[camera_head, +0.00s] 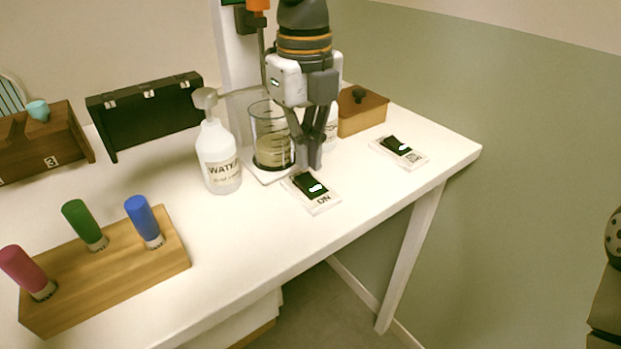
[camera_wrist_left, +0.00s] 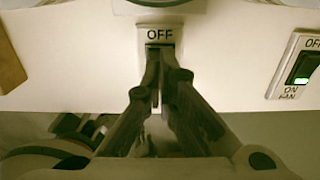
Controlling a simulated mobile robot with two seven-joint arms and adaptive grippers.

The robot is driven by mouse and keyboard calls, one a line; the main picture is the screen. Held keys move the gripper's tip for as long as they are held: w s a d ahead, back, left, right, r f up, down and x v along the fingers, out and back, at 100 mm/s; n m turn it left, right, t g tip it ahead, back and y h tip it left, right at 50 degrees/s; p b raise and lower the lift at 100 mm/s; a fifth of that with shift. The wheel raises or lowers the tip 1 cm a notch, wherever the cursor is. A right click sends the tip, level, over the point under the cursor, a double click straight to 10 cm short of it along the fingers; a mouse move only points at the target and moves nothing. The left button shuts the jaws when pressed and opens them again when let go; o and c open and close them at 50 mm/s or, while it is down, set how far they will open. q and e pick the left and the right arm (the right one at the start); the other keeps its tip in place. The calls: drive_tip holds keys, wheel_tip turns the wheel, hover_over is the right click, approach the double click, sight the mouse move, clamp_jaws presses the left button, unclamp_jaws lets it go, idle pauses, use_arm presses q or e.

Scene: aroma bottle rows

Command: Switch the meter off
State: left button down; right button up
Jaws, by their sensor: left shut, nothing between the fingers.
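A switch on a white plate (camera_head: 322,203), with a dark rocker (camera_head: 309,184) and a lit green-white mark, lies on the table; "ON" shows at its near end. In the left wrist view its "OFF" end (camera_wrist_left: 160,35) shows, while the fingers hide most of the rocker. No meter name is readable on it. My left gripper (camera_head: 307,164) is shut and empty, pointing down at the far end of this switch. In the left wrist view its fingertips (camera_wrist_left: 160,52) overlap the rocker just below "OFF"; I cannot tell if they touch. My right gripper is not in view.
A second switch (camera_head: 399,146), marked FAN in the wrist view (camera_wrist_left: 300,70), lies right. A glass beaker (camera_head: 268,122) and WATER bottle (camera_head: 218,158) stand close left of the gripper. A wooden rack (camera_head: 120,287) holds coloured bottles. The table front is clear.

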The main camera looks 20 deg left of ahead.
sight(306, 178)
use_arm(q)
drive_tip(key=shift+f, duration=1.5)
idle(0.8)
wheel_tip(306, 178, up, 5)
drive_tip(key=shift+f+p, duration=0.2)
drive_tip(key=shift+p, duration=0.2)
drive_tip(key=shift+r, duration=1.25)
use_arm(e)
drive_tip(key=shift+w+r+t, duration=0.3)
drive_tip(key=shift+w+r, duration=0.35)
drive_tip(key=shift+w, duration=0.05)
